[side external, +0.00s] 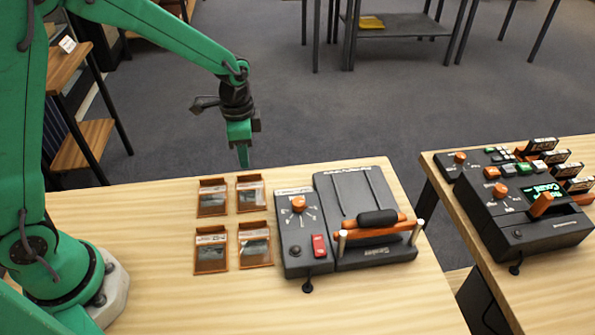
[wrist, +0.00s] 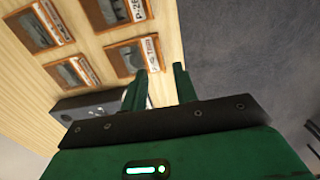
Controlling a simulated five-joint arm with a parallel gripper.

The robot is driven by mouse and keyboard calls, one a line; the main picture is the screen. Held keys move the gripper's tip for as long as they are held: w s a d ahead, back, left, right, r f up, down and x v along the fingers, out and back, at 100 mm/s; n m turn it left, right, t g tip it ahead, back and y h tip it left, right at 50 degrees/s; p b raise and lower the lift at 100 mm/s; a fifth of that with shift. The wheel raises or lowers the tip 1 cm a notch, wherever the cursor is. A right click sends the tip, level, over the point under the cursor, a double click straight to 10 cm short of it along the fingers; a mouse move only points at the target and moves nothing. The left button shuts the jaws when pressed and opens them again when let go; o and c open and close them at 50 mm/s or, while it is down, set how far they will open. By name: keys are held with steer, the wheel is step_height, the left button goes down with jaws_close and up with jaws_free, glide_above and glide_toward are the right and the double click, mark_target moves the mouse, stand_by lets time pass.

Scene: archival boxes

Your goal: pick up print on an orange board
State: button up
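Several prints on orange boards lie flat in a two-by-two group on the wooden table. In the side view they are the back left print (side external: 212,198), the back right print (side external: 250,194), the front left print (side external: 210,250) and the front right print (side external: 255,245). My gripper (side external: 243,165) hangs in the air near the table's back edge, above and apart from the prints. In the wrist view my gripper (wrist: 160,80) has its two green fingers apart with nothing between them. One print (wrist: 130,56) lies close to the left fingertip in that view, with others farther left.
A dark device with an orange knob and a black-and-orange handle (side external: 375,220) stands right of the prints. A second table (side external: 560,290) at the right carries a console (side external: 525,210) with a green display. Bare table lies left of the prints.

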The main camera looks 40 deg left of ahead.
mark_target(250, 192)
steer(key=shift+f, duration=0.55)
steer(key=shift+w+d+f, duration=0.1)
steer(key=shift+f, duration=1.2)
steer(key=shift+w+f, duration=0.1)
steer(key=shift+f, duration=1.2)
steer(key=shift+c, duration=0.2)
jaws_close()
